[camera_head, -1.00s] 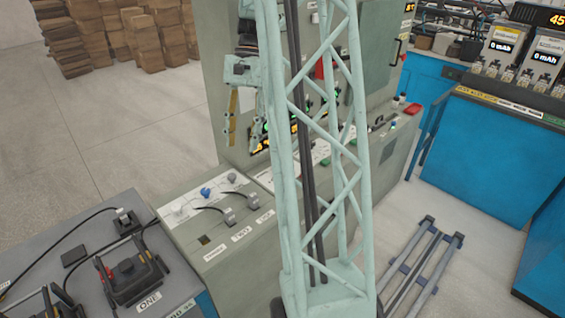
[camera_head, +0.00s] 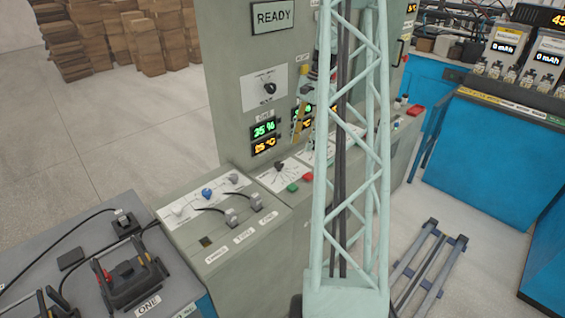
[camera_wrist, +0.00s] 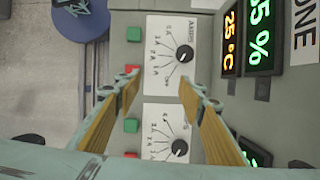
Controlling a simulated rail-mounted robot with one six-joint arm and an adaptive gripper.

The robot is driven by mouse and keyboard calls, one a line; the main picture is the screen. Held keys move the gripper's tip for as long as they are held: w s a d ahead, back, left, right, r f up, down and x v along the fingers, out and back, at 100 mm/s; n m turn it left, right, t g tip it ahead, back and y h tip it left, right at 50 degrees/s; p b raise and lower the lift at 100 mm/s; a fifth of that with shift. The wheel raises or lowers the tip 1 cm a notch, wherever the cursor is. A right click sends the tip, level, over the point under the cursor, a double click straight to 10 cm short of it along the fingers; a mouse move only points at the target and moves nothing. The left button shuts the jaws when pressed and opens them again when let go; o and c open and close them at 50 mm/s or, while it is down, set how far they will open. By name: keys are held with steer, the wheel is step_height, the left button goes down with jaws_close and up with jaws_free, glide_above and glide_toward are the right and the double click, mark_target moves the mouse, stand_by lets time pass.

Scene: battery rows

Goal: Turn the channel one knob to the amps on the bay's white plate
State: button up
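The channel one knob (camera_head: 279,166) is a dark knob on a white dial plate (camera_head: 268,178), below the ONE readouts. In the head view my gripper (camera_head: 300,122) is partly behind my lattice column. White plates on the bay are the ONE label (camera_head: 148,303) and a cut-off plate (camera_head: 184,311), unreadable here.
A second dial knob (camera_wrist: 180,147) lies close by, between the fingers in the picture. Green (camera_head: 292,188) and red (camera_head: 308,177) buttons sit beside the dial. The channel one readout (camera_head: 264,129) shows 35 %. A selector knob (camera_head: 269,87) is above it.

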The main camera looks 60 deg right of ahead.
steer(key=n, duration=0.1)
glide_toward(279, 163)
steer(key=f, duration=0.1)
steer(key=shift+f+y+b, duration=0.1)
steer(key=shift+y+b, duration=0.25)
steer(key=shift+y, duration=0.05)
steer(key=shift+b+x, duration=0.65)
steer(key=shift+x, duration=3.1)
steer(key=c, duration=0.8)
steer(key=shift+c, duration=0.2)
